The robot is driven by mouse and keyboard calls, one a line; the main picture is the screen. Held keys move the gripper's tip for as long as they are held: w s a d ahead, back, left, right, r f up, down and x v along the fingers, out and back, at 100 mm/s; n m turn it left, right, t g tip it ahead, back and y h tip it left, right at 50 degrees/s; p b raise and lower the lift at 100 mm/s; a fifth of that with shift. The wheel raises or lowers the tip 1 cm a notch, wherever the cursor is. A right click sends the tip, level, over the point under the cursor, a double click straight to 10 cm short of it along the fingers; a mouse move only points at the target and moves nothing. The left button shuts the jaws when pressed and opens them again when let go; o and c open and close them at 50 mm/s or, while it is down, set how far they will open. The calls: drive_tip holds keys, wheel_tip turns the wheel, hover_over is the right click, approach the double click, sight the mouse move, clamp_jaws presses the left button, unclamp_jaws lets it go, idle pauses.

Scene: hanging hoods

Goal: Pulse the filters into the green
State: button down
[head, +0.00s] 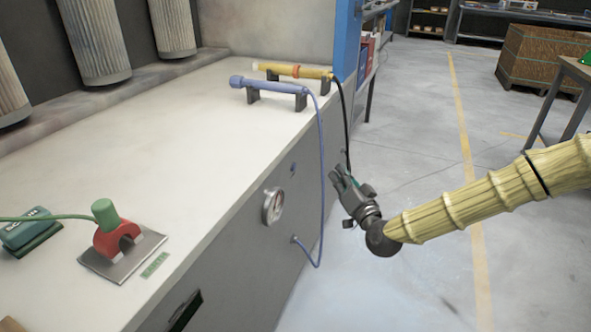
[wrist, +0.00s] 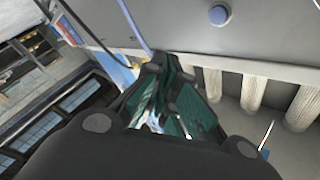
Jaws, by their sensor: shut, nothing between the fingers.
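Three pale pleated filters (head: 97,42) hang above the white bench top at the upper left of the head view; pale cylinders (wrist: 255,92) also show at the right of the wrist view. A round gauge (head: 273,206) is on the grey cabinet front; its reading is too small to tell. A blue tool (head: 270,88) lies on a black stand, its blue hose running down to the cabinet front. A yellow tool (head: 295,71) lies behind it. My gripper (head: 338,178) is shut and empty, in the air right of the cabinet front, apart from everything.
A small blue round part (head: 292,168) is on the cabinet front; a blue button (wrist: 219,15) shows in the wrist view. A red fixture (head: 117,238) with a green-topped tool sits on a metal plate at left. The floor (head: 420,120) right of the cabinet is clear.

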sight(294, 167)
drive_tip(key=w+a, duration=0.2)
drive_tip(key=a, duration=0.6)
drive_tip(key=shift+w+a+b, duration=0.2)
drive_tip(key=shift+w+b, duration=0.15)
drive_tip(key=shift+a, duration=0.1)
idle(1.4)
drive_tip(key=shift+w+a, duration=0.15)
drive_tip(key=shift+a, duration=0.15)
drive_tip(key=shift+w+a, duration=0.1)
drive_tip(key=shift+a, duration=0.25)
idle(0.9)
drive_tip(key=shift+d, duration=0.1)
drive_tip(key=shift+s+d, duration=0.25)
drive_tip(key=shift+d, duration=0.4)
drive_tip(key=shift+d, duration=0.1)
